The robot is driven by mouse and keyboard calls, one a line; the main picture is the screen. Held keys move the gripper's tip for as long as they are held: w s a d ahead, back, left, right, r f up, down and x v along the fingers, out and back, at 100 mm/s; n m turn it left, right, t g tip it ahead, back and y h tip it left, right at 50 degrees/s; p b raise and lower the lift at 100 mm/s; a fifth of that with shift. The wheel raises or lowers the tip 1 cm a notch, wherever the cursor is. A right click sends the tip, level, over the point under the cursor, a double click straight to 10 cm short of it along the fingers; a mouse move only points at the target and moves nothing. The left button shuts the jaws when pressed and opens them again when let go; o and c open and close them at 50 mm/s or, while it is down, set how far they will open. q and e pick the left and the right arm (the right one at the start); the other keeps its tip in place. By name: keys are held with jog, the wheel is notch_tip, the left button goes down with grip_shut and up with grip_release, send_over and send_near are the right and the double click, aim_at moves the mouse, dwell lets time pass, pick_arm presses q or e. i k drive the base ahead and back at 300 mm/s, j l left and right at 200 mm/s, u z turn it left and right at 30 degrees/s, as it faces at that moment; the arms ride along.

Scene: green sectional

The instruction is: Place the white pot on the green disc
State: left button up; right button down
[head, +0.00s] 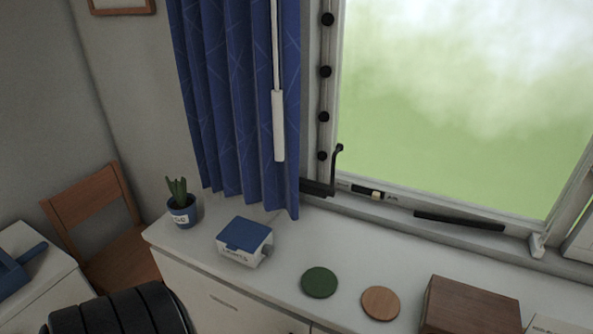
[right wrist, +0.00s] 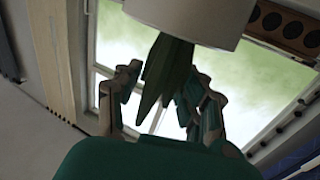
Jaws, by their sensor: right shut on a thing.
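The green disc (head: 319,282) lies flat on the white cabinet top in the head view, with nothing on it. The white pot (right wrist: 190,15) shows only in the right wrist view, cut off by the top edge. Its pointed green leaves (right wrist: 165,75) reach down in the picture between the fingers of my right gripper (right wrist: 160,95). That gripper is shut on the potted plant; the exact contact is hard to see. The head view shows neither the white pot nor my right gripper. My left gripper is in neither view.
A wooden disc (head: 380,303) lies right of the green one, then a brown box (head: 472,308). A blue-lidded white box (head: 245,242) and a blue potted plant (head: 181,214) stand to the left. The window sill (head: 420,232) and blue curtain (head: 240,110) are behind.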

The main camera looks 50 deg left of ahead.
aim_at(321, 279)
jog(key=k+j+u, duration=0.2)
jog(key=k+u, duration=0.2)
jog(key=k+j+u, duration=0.25)
jog(key=u, duration=0.15)
jog(key=i+j+u, duration=0.1)
jog(key=u, duration=0.3)
jog(key=i+l+u, duration=0.1)
jog(key=i, duration=0.45)
